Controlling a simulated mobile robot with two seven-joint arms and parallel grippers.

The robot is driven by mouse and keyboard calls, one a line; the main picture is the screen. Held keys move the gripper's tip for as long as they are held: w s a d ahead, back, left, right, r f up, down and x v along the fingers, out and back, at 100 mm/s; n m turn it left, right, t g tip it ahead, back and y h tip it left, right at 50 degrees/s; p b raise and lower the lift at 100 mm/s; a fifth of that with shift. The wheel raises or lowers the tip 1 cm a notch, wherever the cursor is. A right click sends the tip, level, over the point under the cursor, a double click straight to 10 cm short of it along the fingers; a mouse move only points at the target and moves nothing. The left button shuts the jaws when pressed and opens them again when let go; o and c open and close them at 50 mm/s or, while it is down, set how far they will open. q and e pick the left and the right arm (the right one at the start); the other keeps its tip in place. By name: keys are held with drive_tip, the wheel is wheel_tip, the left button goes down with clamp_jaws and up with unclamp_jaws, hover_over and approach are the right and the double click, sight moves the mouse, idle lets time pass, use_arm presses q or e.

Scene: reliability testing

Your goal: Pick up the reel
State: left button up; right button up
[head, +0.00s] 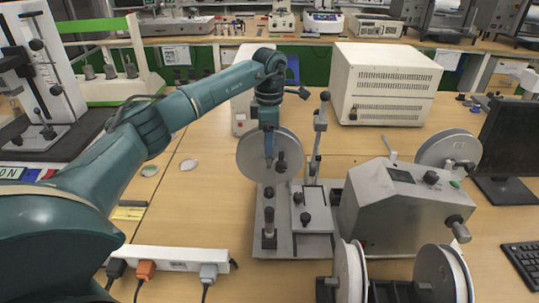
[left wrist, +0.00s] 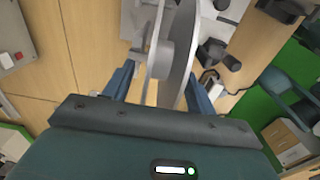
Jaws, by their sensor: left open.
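A grey disc-shaped reel (head: 252,158) stands upright on the metal test rig, left of the grey machine body. My left gripper (head: 269,148) reaches down over this reel from above, pointing downward. In the left wrist view, the reel's edge (left wrist: 181,48) lies between the two fingers of my left gripper (left wrist: 160,88). The fingers are apart, one on each side of the reel, with space visible beside it. Whether a finger touches the reel is not clear. My right gripper is not in view.
The machine body (head: 400,208) stands right of the reel, with another reel (head: 440,150) behind it. Two more reels (head: 349,272) sit at the front. A power strip (head: 170,259) lies left, a white box (head: 385,85) behind, a monitor (head: 512,135) right.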

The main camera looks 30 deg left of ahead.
use_arm(q)
clamp_jaws()
idle(0.5)
drive_tip(key=shift+r, duration=0.1)
